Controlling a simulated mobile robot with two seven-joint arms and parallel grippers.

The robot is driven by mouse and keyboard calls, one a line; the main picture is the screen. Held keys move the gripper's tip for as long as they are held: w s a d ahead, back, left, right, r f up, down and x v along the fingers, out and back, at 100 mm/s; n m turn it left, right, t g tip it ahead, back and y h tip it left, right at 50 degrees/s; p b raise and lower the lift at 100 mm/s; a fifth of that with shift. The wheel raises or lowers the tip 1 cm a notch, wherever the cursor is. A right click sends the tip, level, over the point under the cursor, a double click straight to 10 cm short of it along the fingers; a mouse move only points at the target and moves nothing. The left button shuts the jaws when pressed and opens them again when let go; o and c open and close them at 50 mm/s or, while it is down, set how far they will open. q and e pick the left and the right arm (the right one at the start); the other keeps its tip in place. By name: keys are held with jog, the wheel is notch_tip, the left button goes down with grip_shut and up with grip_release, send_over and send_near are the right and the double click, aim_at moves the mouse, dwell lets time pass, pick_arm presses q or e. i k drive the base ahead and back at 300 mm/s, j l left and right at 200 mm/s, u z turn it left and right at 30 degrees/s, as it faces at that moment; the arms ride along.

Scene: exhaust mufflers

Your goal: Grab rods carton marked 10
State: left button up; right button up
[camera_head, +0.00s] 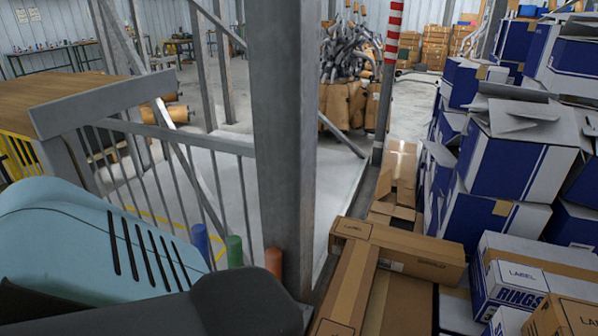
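I cannot make out a carton marked rods 10 in the head view. A long brown carton (415,248) with a label at its left end lies across other brown cartons at the lower middle. Another brown carton (343,292) runs toward me below it, also with a label. A white and blue carton (505,287) at the lower right reads "RINGS". A brown carton (562,318) with a label is cut off at the bottom right corner. Neither of my grippers is in view.
A grey steel post (285,140) stands close in front, with a railing (180,138) to its left. Blue and white boxes (508,155) are stacked high at the right. A heap of mufflers (350,55) lies at the back. Pale floor (220,180) is open beyond the railing.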

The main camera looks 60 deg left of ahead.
aim_at(342, 312)
jog(key=u, duration=1.5)
jog(key=l+u, duration=0.2)
jog(key=l, duration=0.25)
jog(key=i+l, duration=0.1)
jog(key=l, duration=0.2)
